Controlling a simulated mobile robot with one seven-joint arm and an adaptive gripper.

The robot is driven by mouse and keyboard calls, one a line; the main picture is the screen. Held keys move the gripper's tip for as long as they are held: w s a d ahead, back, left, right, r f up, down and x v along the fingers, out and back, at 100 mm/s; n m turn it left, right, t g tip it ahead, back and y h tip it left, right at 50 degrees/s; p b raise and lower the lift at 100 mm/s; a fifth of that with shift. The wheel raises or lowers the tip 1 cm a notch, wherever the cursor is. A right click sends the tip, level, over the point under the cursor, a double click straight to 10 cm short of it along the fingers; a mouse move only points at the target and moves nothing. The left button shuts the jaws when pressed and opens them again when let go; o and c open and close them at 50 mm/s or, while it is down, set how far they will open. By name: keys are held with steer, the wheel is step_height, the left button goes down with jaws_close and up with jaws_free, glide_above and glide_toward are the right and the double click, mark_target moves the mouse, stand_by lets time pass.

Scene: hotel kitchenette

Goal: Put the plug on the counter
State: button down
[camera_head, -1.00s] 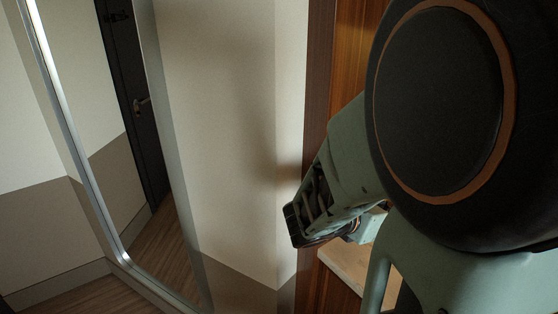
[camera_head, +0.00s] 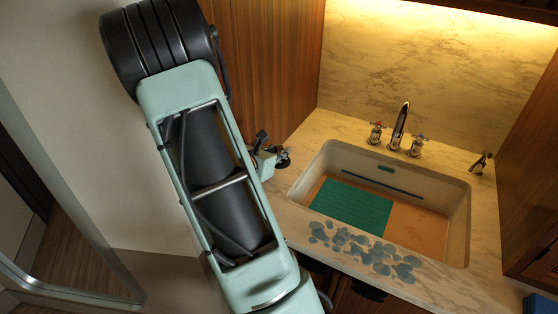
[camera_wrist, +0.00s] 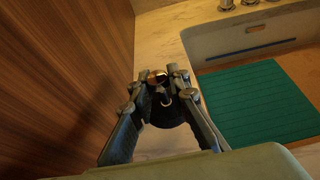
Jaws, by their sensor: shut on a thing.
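The plug (camera_wrist: 166,114) is a dark round piece with a coppery top and a small metal loop, seen between my fingers in the wrist view. My gripper (camera_wrist: 161,78) is shut on it. In the head view my gripper (camera_head: 270,158) is over the left end of the marble counter (camera_head: 322,128), left of the sink, with the dark plug (camera_head: 284,157) at its tip. I cannot tell whether the plug touches the counter. My fingers hide part of it.
The sink (camera_head: 455,215) holds a green ribbed mat (camera_head: 352,206). A faucet (camera_head: 399,127) with two handles stands behind it. Bluish round patches (camera_head: 365,250) lie along the front counter edge. A wooden panel (camera_wrist: 65,80) rises close on the left. Bare counter shows beside the sink.

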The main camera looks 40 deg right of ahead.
steer(key=shift+w+d+f, duration=0.35)
steer(key=shift+d+f, duration=0.05)
steer(key=shift+f, duration=0.2)
steer(key=shift+w+d+f, duration=0.3)
steer(key=shift+d+f, duration=0.05)
steer(key=shift+f, duration=0.2)
steer(key=shift+w+d+f, duration=0.1)
steer(key=shift+f, duration=1.6)
steer(key=shift+f+b, duration=0.25)
steer(key=shift+b, duration=0.05)
steer(key=c, duration=1.8)
jaws_free()
steer(key=shift+r, duration=0.1)
steer(key=shift+c, duration=0.2)
steer(key=shift+r, duration=0.1)
